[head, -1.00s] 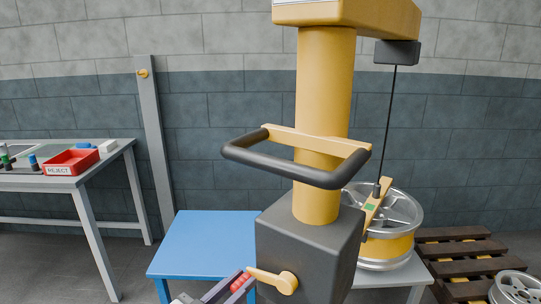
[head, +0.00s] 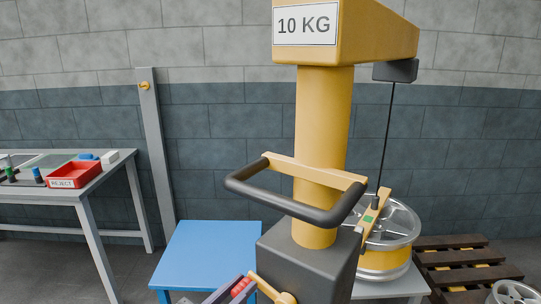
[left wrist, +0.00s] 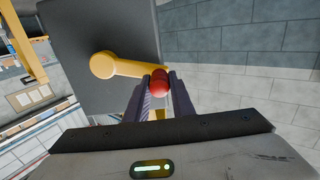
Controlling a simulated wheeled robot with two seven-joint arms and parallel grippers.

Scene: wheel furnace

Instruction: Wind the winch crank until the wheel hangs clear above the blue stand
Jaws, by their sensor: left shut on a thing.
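The winch crank (head: 268,287) is a yellow arm on the dark grey winch box (head: 305,262), pointing left and up from its hub. Its red knob (left wrist: 160,84) is between the fingers of my left gripper (left wrist: 158,92), which is shut on it; the gripper also shows at the bottom of the head view (head: 238,290). The silver and yellow wheel (head: 385,262) is under the hoist cable, with a yellow lifting bar across it. It is at the grey stand (head: 400,286); I cannot tell whether it touches. The blue stand (head: 212,250) is empty, left of the winch. My right gripper is not in view.
The yellow hoist column (head: 322,130) with a black handle (head: 290,205) rises above the winch box. A grey table with a red reject bin (head: 75,175) stands at left. A wooden pallet (head: 465,265) lies at right.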

